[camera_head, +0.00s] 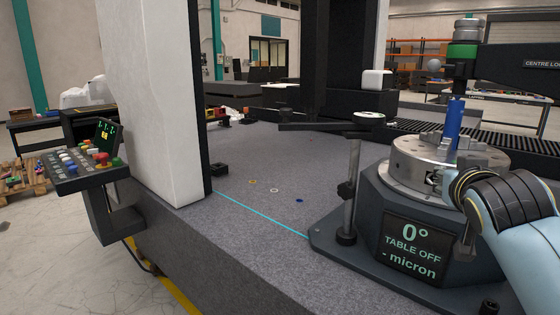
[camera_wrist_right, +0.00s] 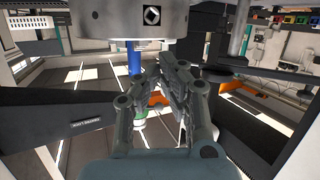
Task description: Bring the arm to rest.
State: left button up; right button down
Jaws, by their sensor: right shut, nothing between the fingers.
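My right arm (camera_head: 515,225) comes in from the lower right of the head view, in front of the round steel chuck (camera_head: 408,170). In that view the gripper is mostly hidden by the arm's own wrist. In the right wrist view, which looks upside down, my right gripper (camera_wrist_right: 168,68) has its fingers together with nothing between them. The chuck shows there (camera_wrist_right: 110,18) beyond the fingertips. A blue cylinder (camera_head: 454,122) stands upright on the chuck under a green-banded spindle (camera_head: 462,51). My left gripper is not in view.
A display panel (camera_head: 412,249) reading "0°" and "TABLE OFF" faces front, close to my arm. A post (camera_head: 350,190) with a flat arm stands left of the chuck. A dark beam (camera_head: 525,67) overhangs at right. The granite bed (camera_head: 245,205) is mostly clear, with small coloured rings.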

jog(key=s+a+f+n+g+y, duration=0.15)
jog(key=s+f+g, duration=0.3)
jog(key=s, duration=0.65)
jog(key=s+a+f+n+g+y, duration=0.1)
jog(key=s+a+f+g, duration=0.15)
jog(key=s+f, duration=0.65)
jog(key=s+a+f+n+g+y, duration=0.1)
jog(key=s+f+g, duration=0.25)
jog(key=s, duration=1.05)
jog(key=s+d+f+g, duration=0.1)
jog(key=s+f, duration=0.1)
jog(key=f, duration=1.2)
jog(key=s+d+f+g, duration=0.1)
jog(key=s+d+f, duration=0.1)
jog(key=f, duration=1.1)
jog(key=s+f, duration=1.4)
jog(key=s, duration=0.3)
jog(key=shift+s+d+f+g, duration=0.2)
jog(key=shift+d+f+g, duration=0.05)
jog(key=shift+d+g, duration=0.1)
jog(key=shift+s+y, duration=0.1)
jog(key=shift+y, duration=0.15)
